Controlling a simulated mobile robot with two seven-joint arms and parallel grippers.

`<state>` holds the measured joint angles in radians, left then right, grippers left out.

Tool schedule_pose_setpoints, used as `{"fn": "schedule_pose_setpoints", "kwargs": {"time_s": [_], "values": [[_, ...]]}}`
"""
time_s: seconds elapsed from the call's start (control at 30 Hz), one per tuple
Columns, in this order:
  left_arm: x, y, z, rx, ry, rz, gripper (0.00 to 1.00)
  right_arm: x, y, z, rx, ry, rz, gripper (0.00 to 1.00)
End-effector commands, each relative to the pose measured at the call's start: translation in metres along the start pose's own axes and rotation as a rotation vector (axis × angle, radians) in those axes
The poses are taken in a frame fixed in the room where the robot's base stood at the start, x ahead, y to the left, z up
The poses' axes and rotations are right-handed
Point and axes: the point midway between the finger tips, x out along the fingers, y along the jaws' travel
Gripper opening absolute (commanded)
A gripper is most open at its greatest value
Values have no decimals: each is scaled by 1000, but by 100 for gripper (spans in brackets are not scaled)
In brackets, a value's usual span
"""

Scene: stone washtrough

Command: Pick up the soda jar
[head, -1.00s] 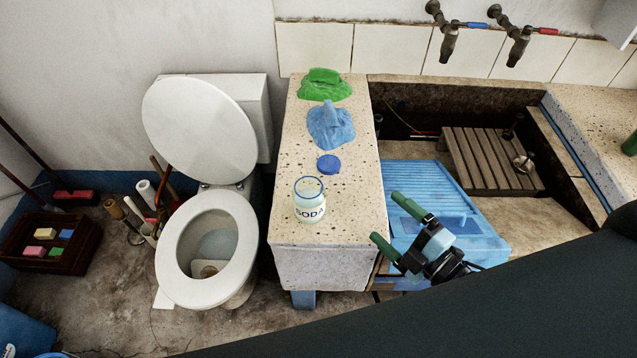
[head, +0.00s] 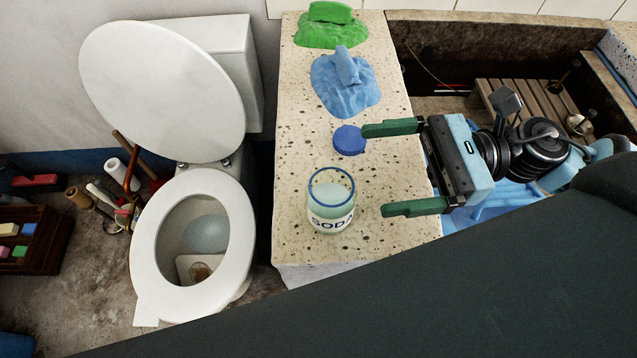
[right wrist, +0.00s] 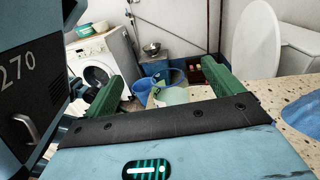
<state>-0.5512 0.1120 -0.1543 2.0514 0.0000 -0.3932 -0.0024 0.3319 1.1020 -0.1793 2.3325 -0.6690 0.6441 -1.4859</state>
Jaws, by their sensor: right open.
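The soda jar (head: 331,204) is a clear glass jar with a blue rim, pale contents and a "SODA" label. It stands upright and open on the speckled stone ledge (head: 300,120) in the head view. Its blue lid (head: 349,140) lies on the ledge behind it. My right gripper (head: 376,170) is open and empty, its green fingers pointing left toward the jar, just right of it and apart from it. In the right wrist view the jar (right wrist: 170,96) shows between the two fingers, partly hidden by the gripper body. My left gripper is not in view.
The trough with a wooden slatted rack (head: 530,98) is at right.

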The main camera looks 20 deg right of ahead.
Motion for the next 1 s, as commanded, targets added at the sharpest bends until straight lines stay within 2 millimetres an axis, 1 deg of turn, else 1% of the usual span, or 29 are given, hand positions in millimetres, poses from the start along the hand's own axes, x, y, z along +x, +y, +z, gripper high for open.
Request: {"fn": "schedule_pose_setpoints", "kwargs": {"time_s": [0.03,0.27,0.37,0.47,0.8,0.87,1.0], "values": [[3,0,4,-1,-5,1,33,0,0,-7,5,1,0,92],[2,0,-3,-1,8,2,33,0,0,-8,7,1,-1,92],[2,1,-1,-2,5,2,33,0,-1,-14,10,0,-3,92],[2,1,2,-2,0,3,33,0,-1,-29,13,-1,-4,92],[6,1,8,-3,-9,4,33,0,0,-91,12,0,-3,92],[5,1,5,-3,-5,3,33,7,0,-87,5,-2,-1,92],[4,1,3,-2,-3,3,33,15,0,-87,7,0,-3,92]]}}
